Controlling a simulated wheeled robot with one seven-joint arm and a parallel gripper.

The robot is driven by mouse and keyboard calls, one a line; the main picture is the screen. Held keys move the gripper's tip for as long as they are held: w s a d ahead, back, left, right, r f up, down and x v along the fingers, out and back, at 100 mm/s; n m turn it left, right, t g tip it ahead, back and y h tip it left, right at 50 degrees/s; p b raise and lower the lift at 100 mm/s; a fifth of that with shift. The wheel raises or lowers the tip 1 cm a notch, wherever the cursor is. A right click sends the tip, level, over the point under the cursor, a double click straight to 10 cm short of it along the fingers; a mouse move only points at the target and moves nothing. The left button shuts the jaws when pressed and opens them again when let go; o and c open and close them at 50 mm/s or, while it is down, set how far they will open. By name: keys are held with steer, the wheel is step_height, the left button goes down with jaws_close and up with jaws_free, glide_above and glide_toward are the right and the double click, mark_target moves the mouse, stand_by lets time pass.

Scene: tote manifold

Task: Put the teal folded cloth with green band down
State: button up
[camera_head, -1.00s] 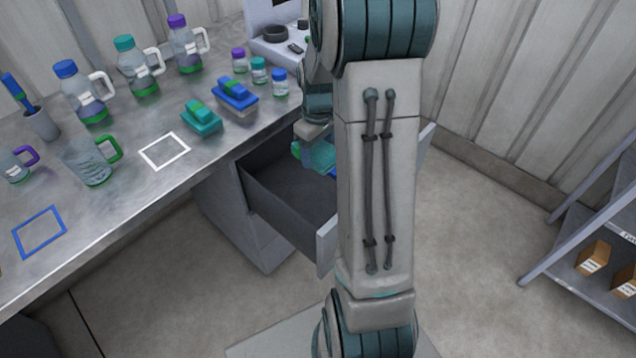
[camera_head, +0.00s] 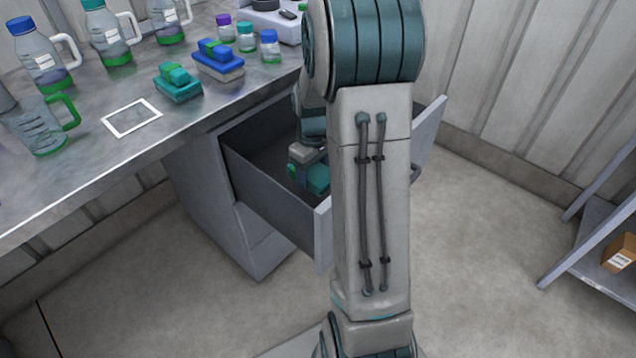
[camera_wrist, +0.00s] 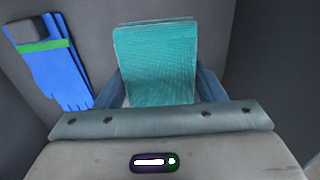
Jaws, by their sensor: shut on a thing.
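The teal folded cloth (camera_wrist: 158,62) is between the two fingers of my gripper (camera_wrist: 160,88) in the wrist view, and the gripper is shut on it. In the head view a teal patch of the cloth (camera_head: 318,178) shows inside the open drawer, partly behind my arm. My gripper (camera_head: 303,165) is down within the drawer there, mostly hidden. The green band is not clear in the wrist view. I cannot tell whether the cloth touches the drawer floor.
The open grey drawer (camera_head: 268,192) hangs under the metal bench (camera_head: 100,165). A blue glove-like item with a green band (camera_wrist: 55,72) lies in it, left in the wrist view. Another teal cloth stack (camera_head: 178,85) and a blue stack (camera_head: 217,62) stand on the bench, near several bottles.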

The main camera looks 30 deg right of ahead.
mark_target(314, 204)
step_height(314, 204, down, 9)
steer(key=shift+f+b, duration=0.15)
steer(key=shift+b, duration=1.05)
steer(key=shift+f, duration=0.15)
steer(key=o, duration=1)
steer(key=shift+c, duration=0.2)
step_height(314, 204, up, 12)
steer(key=p, duration=0.3)
